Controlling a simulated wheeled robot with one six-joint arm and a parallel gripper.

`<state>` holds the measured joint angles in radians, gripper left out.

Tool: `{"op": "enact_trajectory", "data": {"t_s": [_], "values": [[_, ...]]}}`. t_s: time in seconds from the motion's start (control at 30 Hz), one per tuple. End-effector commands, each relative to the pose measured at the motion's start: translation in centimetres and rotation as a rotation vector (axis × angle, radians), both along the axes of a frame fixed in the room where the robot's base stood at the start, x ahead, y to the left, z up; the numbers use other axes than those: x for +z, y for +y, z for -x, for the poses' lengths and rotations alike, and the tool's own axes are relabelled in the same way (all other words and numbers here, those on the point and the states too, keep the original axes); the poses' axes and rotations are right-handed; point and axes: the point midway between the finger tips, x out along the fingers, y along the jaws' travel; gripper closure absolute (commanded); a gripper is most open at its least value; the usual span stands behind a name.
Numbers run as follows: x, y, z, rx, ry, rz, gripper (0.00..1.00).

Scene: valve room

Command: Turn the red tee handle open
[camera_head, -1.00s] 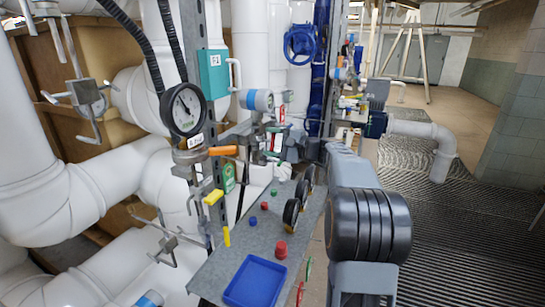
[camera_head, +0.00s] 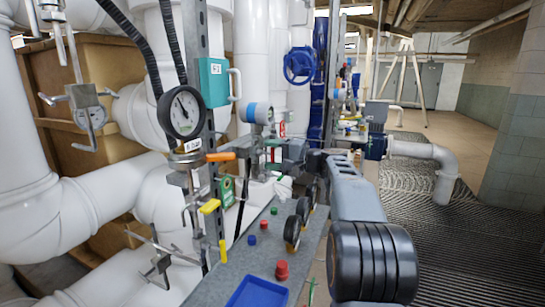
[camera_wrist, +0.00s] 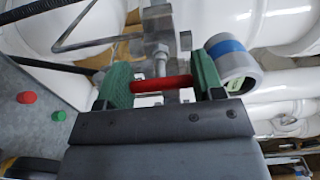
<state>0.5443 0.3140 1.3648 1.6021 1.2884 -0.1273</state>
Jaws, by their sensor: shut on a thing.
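The red tee handle (camera_wrist: 178,82) lies across the gap between my gripper's green-padded fingers in the wrist view, on a short metal stem from a grey fitting (camera_wrist: 160,40). My gripper (camera_wrist: 162,80) is shut on the handle, a pad at each end. In the head view my gripper (camera_head: 276,156) reaches left to the pipework beyond the grey bench. There the handle is too small and covered to make out clearly.
A round pressure gauge (camera_head: 182,112) and an orange lever (camera_head: 221,156) stand left of my gripper. A blue-banded cylinder (camera_wrist: 232,65) is close beside the right finger. The grey bench (camera_head: 235,262) holds black wheels (camera_head: 292,232), coloured knobs and a blue tray (camera_head: 257,292).

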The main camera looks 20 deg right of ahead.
Motion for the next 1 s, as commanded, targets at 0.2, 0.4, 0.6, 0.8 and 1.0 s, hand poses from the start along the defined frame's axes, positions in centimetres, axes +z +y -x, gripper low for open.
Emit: {"op": "enact_trajectory", "data": {"t_s": [0.2,0.4,0.6,0.8,1.0], "values": [[0.0,0.0,0.0,0.0,-0.001,0.003,0.34],[0.0,0.0,0.0,0.0,-0.001,0.001,0.15],[0.0,0.0,0.0,0.0,-0.001,0.001,0.13],[0.0,-0.7,0.7,-0.001,-0.001,0.001,0.13],[0.1,-3.2,3.3,-0.005,-0.001,0.001,0.13]]}}
